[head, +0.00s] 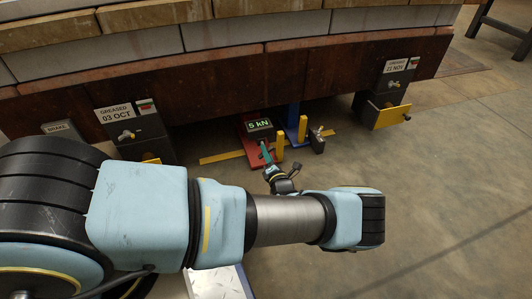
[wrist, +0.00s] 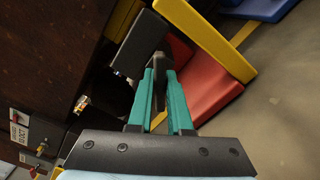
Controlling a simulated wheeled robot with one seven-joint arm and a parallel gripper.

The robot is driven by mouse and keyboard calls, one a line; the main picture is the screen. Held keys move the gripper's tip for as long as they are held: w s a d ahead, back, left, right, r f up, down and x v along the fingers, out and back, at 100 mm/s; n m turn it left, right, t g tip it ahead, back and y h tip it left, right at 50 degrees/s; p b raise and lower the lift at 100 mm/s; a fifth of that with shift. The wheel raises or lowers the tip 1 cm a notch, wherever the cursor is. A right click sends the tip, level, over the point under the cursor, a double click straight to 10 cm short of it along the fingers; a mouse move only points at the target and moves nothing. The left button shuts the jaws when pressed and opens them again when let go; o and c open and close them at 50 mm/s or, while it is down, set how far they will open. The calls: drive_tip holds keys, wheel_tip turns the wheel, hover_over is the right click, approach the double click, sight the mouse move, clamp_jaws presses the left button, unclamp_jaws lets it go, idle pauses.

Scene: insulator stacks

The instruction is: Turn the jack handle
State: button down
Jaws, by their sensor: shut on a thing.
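The red jack (head: 254,150) sits on the floor under the edge of the heavy platform, with a dark display box (head: 259,125) reading 5 kN. Its red base (wrist: 207,90) and the dark box (wrist: 136,50) also show in the wrist view. My gripper (head: 264,147) reaches in to the jack with its teal fingers. In the wrist view, my gripper (wrist: 161,75) is shut on a dark piece at the fingertips, which I take as the jack handle (wrist: 177,47). Most of the handle is hidden by the fingers.
A yellow strip (head: 220,157) lies on the floor. Labelled dark brackets (head: 387,95) hang from the platform.

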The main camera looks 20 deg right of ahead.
idle(0.6)
drive_tip(key=c, duration=0.8)
unclamp_jaws()
drive_tip(key=shift+c, duration=0.2)
drive_tip(key=s+a+p, duration=0.1)
drive_tip(key=s+p, duration=0.2)
drive_tip(key=s, duration=0.7)
drive_tip(key=shift+s+a, duration=0.15)
drive_tip(key=shift+s, duration=0.25)
